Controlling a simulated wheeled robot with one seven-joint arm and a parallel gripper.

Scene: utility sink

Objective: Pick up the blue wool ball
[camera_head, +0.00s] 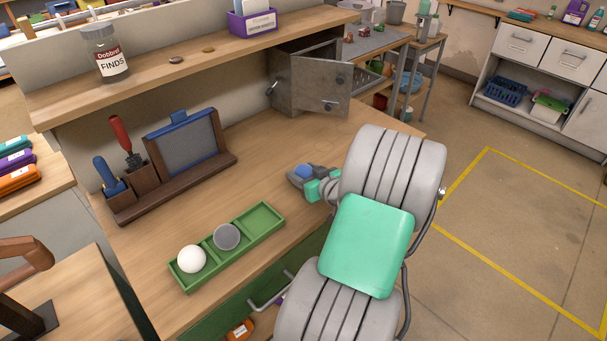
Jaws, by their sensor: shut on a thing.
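The blue wool ball (303,170) shows as a small rounded blue patch between the fingers of my gripper (298,174). My gripper is shut on it, over the right part of the wooden workbench (255,178). The fingers and wrist hide much of the ball. I cannot tell whether it touches the bench top or is just above it.
A green three-compartment tray (264,220) holds a white ball (191,259) and a grey ball (227,237); its right compartment is empty. A tool rack (170,180) stands behind it. A grey metal cabinet (312,85) with its door open stands at the back.

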